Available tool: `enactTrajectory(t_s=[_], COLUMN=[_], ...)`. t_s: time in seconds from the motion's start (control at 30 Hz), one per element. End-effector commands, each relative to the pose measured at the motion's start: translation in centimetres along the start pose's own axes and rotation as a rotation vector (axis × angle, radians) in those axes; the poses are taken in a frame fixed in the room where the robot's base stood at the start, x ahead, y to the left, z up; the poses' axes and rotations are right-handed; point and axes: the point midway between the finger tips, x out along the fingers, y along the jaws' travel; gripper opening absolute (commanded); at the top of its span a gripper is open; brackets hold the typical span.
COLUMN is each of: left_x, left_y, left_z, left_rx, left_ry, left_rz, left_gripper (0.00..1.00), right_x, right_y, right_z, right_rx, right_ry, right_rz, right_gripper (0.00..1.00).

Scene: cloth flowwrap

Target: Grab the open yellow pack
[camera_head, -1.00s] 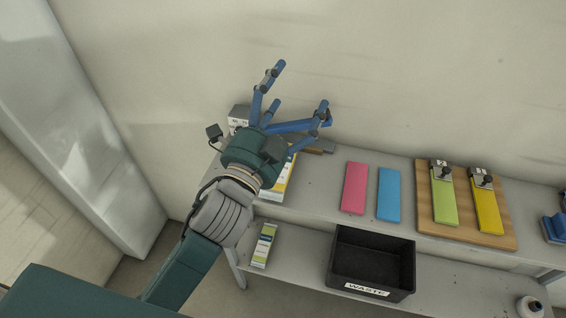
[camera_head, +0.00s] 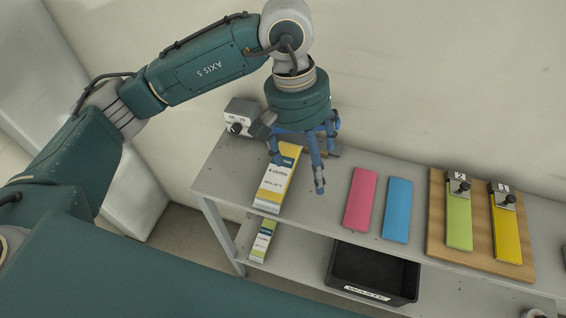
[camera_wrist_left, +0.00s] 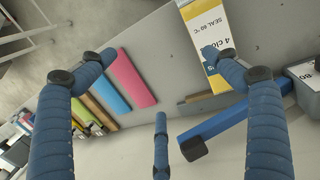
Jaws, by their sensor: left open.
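The yellow and white pack (camera_head: 272,190) lies on the upper shelf near its left end, with printed text and a dark end partly behind my fingers. It also shows at the top of the left wrist view (camera_wrist_left: 212,35), where one fingertip overlaps its edge. My left gripper (camera_head: 300,172) points down over the pack's far end and the shelf just right of it. Its blue fingers are spread wide and hold nothing; in the wrist view the gap between the fingertips (camera_wrist_left: 158,70) is empty. I cannot tell whether a finger touches the pack. My right gripper is not in view.
A grey box with a dial (camera_head: 240,118) stands behind the pack, and a blue bar (camera_wrist_left: 225,118) lies close to my fingers. Pink (camera_head: 360,198) and blue (camera_head: 397,210) cloths lie to the right, before a wooden board (camera_head: 481,240). Below are a black waste bin (camera_head: 345,262) and another pack (camera_head: 262,240).

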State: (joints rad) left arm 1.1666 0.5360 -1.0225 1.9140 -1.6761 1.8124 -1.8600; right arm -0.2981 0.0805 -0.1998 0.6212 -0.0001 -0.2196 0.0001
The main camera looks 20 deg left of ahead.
Motion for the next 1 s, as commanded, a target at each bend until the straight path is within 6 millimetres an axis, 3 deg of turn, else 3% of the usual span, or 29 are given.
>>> enactTrajectory(t_s=[0.03, 0.1, 0.2, 0.5, 0.63, 1.0], left_x=[-0.8, -1.6, -1.8, 2.4, 3.2, 7.7], left_y=[-2.0, -4.0, -5.4, -6.4, -6.5, -7.3], left_z=[-1.0, -1.8, -2.3, -2.5, -2.5, -2.6], left_rx=[0.015, 0.029, 0.036, 0.037, 0.037, 0.037], left_ry=[0.031, 0.052, 0.062, 0.059, 0.060, 0.059], left_rz=[-0.077, -0.153, -0.204, -0.207, -0.207, -0.205], left_gripper=[0.89, 0.89, 0.89, 0.89, 0.89, 0.89], right_x=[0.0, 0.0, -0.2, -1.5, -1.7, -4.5], right_y=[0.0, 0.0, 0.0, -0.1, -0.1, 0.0], right_z=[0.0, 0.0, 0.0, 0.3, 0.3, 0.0], right_rx=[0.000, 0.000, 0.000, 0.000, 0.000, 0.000], right_ry=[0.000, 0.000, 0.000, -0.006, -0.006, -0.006], right_rz=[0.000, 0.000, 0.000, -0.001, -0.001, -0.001], right_gripper=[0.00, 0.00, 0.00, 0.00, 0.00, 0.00])
